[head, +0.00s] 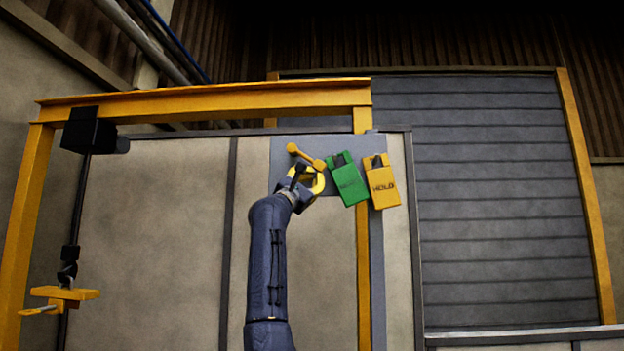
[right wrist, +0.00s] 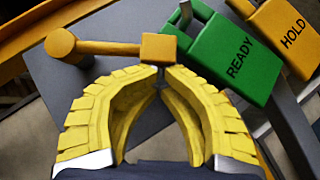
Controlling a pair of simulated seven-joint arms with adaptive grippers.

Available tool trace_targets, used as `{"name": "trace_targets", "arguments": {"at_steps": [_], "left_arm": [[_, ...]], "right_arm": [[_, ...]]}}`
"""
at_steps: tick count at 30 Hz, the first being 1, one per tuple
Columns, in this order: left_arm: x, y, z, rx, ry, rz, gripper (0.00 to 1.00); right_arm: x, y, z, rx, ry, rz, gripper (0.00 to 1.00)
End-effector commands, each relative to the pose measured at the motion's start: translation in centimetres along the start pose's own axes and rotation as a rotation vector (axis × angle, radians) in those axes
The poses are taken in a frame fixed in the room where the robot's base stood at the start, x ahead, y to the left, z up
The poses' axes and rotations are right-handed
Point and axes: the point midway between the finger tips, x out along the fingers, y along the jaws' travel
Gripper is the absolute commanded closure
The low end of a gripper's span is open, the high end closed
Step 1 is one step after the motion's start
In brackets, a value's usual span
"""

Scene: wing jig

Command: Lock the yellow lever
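The yellow lever (head: 306,156) is mounted on a grey plate (head: 285,172). In the right wrist view the lever (right wrist: 110,48) lies nearly level, with a round knob at its left end and a square block at its right end. My right gripper (head: 313,172) is just below the lever. In the right wrist view its yellow fingers (right wrist: 161,72) bow outward and their tips come together just under the square block. I see nothing held between them; whether the tips touch the block I cannot tell. My left gripper is not in view.
A green READY box (head: 348,179) and an orange-yellow HOLD box (head: 382,182) hang tilted right of the lever, close to my right gripper. A yellow frame (head: 200,104) surrounds the panel. A yellow fixture (head: 64,295) hangs at far left. The panel's lower left is clear.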

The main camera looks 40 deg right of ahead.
Motion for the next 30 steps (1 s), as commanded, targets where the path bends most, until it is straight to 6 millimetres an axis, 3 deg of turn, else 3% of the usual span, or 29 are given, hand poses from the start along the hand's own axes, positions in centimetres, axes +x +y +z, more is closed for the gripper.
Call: {"name": "trace_targets", "arguments": {"at_steps": [1, 20, 30], "left_arm": [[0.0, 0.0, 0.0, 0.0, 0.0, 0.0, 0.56], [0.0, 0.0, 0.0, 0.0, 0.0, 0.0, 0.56], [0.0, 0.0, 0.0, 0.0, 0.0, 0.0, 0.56]], "right_arm": [[0.8, -0.7, 1.7, 0.01, -0.023, -0.014, 1.0], [0.8, -0.7, 1.7, 0.01, -0.023, -0.014, 1.0], [-0.4, -0.9, 0.0, 0.001, -0.02, -0.014, 1.0]]}}
